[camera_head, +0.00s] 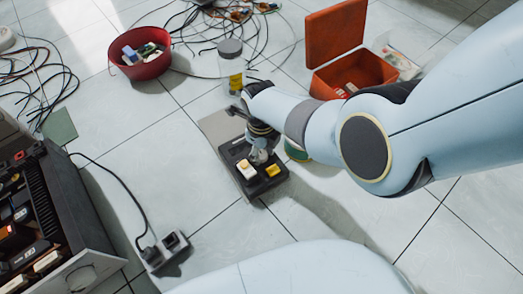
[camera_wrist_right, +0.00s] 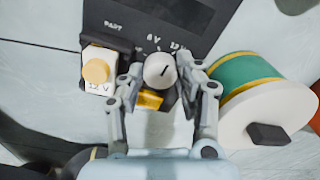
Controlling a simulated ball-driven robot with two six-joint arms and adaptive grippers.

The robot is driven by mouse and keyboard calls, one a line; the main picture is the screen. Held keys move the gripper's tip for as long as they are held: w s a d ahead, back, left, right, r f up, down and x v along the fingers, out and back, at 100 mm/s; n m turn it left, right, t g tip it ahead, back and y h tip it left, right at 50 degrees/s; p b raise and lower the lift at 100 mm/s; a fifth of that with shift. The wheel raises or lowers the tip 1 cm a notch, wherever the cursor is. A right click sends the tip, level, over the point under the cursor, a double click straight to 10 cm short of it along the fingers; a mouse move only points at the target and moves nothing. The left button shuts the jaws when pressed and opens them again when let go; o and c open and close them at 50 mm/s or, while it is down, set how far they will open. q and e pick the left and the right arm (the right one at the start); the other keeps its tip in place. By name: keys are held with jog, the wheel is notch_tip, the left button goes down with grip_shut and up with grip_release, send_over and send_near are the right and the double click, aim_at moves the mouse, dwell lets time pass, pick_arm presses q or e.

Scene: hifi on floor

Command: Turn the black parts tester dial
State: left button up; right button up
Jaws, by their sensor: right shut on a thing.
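The black parts tester (camera_head: 266,181) lies on the floor tiles near the middle of the head view. Its dial, a grey knob with a dark line (camera_wrist_right: 160,70), shows in the right wrist view between the fingers of my right gripper (camera_wrist_right: 164,80). My right gripper is shut on the dial, one finger on each side. In the head view my right arm comes in from the right and my gripper (camera_head: 260,152) covers part of the tester. A white block marked 12 V with a yellow-orange disc (camera_wrist_right: 97,72) sits at the tester's left. My left gripper is not in view.
A green and white spool (camera_wrist_right: 260,100) stands close to the right of my gripper. A clear jar (camera_head: 231,65), a red bowl (camera_head: 140,52) and an open orange box (camera_head: 352,73) stand farther back. A hi-fi (camera_head: 45,215) and a socket block (camera_head: 166,250) are at left.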

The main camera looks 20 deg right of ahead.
aim_at(261, 154)
jog(key=shift+m, duration=0.7)
jog(key=o, duration=0.9)
jog(key=shift+r, duration=0.1)
jog(key=shift+r, duration=3.65)
